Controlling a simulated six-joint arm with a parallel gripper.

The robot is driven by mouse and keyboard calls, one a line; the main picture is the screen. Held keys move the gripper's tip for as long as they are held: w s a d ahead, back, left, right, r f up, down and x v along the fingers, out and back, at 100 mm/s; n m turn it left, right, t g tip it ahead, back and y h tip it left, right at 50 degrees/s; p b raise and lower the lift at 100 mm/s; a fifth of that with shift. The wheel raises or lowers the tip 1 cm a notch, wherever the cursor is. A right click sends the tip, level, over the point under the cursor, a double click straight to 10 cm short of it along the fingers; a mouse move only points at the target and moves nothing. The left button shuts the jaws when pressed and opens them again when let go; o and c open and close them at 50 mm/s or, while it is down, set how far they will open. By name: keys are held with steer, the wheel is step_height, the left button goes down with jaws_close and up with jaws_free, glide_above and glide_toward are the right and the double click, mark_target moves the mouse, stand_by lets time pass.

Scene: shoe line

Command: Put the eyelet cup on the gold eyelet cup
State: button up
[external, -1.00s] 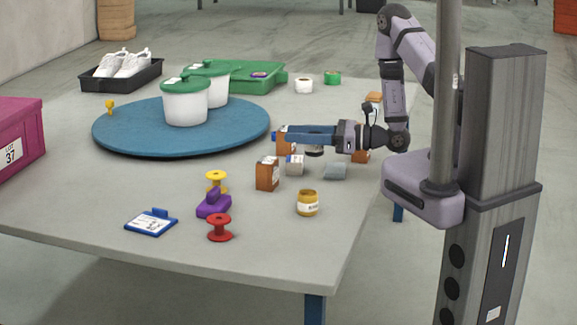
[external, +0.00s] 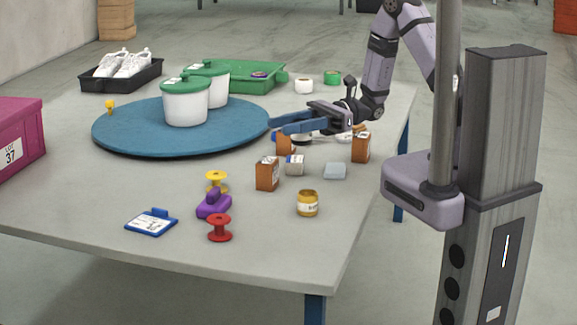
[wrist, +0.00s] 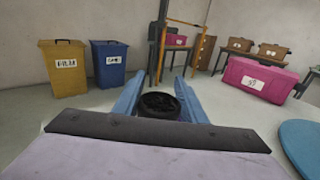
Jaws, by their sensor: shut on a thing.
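The gold eyelet cup (external: 307,204) stands upright on the table towards the front right, with a gold body and a pale label. My gripper (external: 295,124) is well behind it, near the right edge of the blue round board, with its blue fingers pointing left. The fingers are shut on a dark round cup (wrist: 160,104), seen between them in the wrist view. In the external view the held cup (external: 302,138) is mostly hidden under the fingers, above the table.
The blue round board (external: 130,133) bears two white tubs (external: 185,106). Yellow (external: 216,180) and red (external: 219,229) spools stand left of the gold cup.

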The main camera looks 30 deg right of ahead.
steer(key=s+f+n+g, duration=0.2)
steer(key=s+g, duration=0.1)
steer(key=b, duration=0.2)
glide_above(308, 203)
steer(key=w+a, duration=0.1)
steer(key=a, duration=0.2)
step_height(308, 203, down, 10)
steer(key=shift+w+d+r, duration=0.15)
steer(key=shift+r, duration=0.05)
steer(key=shift+f, duration=0.1)
steer(key=shift+f+b, duration=0.1)
steer(key=shift+b, duration=0.2)
steer(key=o, duration=1.1)
steer(key=shift+o, duration=0.2)
